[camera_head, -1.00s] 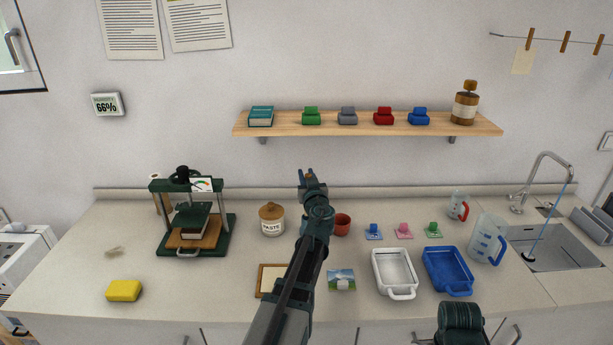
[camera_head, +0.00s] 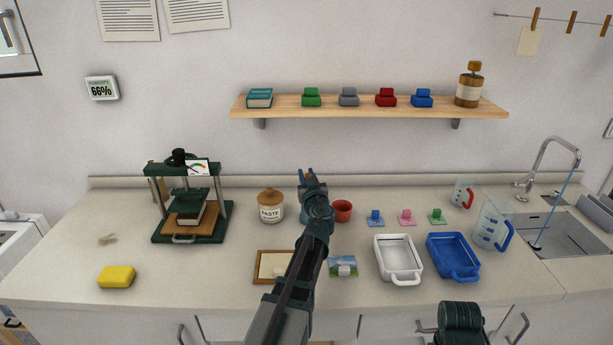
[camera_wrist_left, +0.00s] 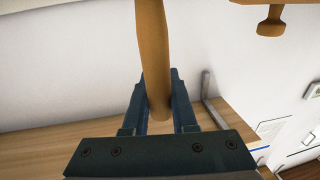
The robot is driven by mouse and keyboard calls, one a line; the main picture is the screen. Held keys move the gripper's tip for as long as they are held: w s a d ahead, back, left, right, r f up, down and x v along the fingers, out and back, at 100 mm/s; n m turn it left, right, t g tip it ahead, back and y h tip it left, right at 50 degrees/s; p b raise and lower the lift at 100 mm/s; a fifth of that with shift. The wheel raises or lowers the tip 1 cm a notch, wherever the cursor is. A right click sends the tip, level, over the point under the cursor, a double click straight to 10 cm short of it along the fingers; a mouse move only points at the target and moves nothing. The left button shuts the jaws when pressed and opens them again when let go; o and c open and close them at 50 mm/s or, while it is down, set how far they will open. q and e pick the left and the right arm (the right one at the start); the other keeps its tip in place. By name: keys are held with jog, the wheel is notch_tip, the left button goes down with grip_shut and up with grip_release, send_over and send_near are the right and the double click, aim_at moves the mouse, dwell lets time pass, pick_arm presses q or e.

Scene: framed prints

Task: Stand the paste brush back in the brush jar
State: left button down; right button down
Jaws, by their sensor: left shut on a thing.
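My left gripper (camera_head: 308,175) is raised over the back of the counter, in front of the wall. In the head view the brush is barely visible. A terracotta cup (camera_head: 342,211) stands just right of my left arm. A bluish object (camera_head: 303,214) is mostly hidden behind the arm. I cannot tell which of these is the brush jar.
The paste pot (camera_head: 270,206) stands left of the arm, with the green press (camera_head: 193,200) farther left. A wooden shelf (camera_head: 365,106) is above. White (camera_head: 398,260) and blue (camera_head: 453,258) trays lie to the right. A wooden frame (camera_head: 262,279) lies near the front edge.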

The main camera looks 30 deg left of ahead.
pick_arm(q)
jog(key=c, duration=0.6)
grip_release()
jog(key=shift+c, duration=0.2)
jog(key=v, duration=1.3)
jog(key=shift+s+d, duration=0.2)
jog(key=shift+d, duration=0.1)
